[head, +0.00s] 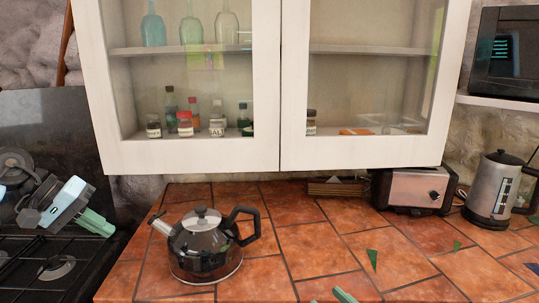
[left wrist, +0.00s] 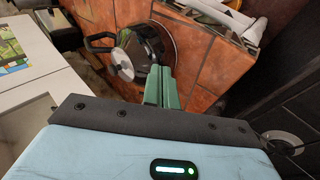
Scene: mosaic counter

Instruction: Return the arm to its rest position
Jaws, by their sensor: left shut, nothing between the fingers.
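My left gripper (head: 97,223) is at the left of the head view, over the black stove and left of the tiled counter. Its green fingers are together and empty; they also show closed in the left wrist view (left wrist: 160,88). A green tip of my right gripper (head: 344,296) shows at the bottom edge of the head view, over the counter; the rest is cut off. A shiny kettle (head: 205,250) with a black handle stands on the counter, right of and apart from my left gripper. The kettle also shows beyond the fingers in the left wrist view (left wrist: 128,62).
The stove (head: 55,268) has a dark pot (head: 16,165) at its back. A white glass-door cabinet (head: 200,155) hangs above the orange tiled counter (head: 320,248). A toaster (head: 410,190) and a metal electric kettle (head: 492,190) stand at the right. The counter's middle is mostly clear.

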